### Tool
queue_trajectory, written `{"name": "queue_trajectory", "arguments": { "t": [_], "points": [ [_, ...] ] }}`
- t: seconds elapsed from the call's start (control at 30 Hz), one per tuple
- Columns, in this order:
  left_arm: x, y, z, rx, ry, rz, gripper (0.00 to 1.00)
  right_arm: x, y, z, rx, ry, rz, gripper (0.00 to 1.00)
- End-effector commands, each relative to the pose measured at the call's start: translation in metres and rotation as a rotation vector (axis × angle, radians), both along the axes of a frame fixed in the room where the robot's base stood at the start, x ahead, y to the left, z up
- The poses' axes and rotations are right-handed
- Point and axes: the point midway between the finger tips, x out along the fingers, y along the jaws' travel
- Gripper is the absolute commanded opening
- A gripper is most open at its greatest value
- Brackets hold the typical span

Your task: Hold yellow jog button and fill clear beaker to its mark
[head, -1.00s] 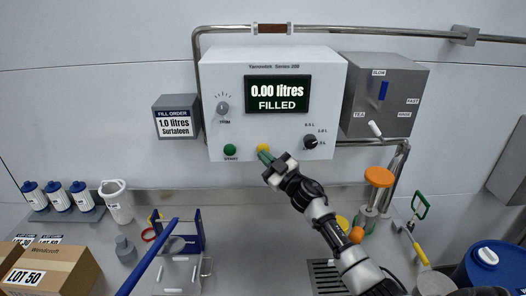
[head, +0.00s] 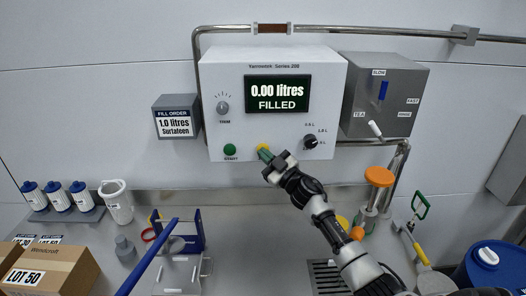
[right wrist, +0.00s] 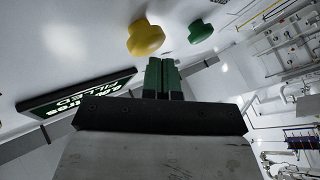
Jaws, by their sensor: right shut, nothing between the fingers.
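The yellow jog button (head: 262,147) is on the lower front of the white filler box (head: 230,85), right of the green START button (head: 229,149). The box's display (head: 277,94) reads 0.00 litres FILLED. My right gripper (head: 266,154) is shut and empty, its green fingertips at the yellow button's lower edge. In the right wrist view the yellow button (right wrist: 146,38) is just beyond the fingertips (right wrist: 162,62); I cannot tell whether they touch. My left gripper is out of view.
A grey box (head: 387,95) with levers is right of the filler. An orange-topped fixture (head: 379,177) stands on the bench at right. A blue frame (head: 194,230), white jug (head: 117,203) and carton (head: 52,269) occupy the left. A blue drum (head: 490,265) is lower right.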

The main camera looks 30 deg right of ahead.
Motion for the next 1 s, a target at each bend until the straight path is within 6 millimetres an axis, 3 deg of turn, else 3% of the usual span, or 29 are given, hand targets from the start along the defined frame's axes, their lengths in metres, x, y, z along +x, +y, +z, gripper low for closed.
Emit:
{"name": "queue_trajectory", "arguments": {
  "t": [1.0],
  "points": [
    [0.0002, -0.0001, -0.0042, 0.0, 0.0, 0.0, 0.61, 0.0086, -0.0054, 0.0004, 0.0, 0.0, 0.0, 0.0]
  ]
}}
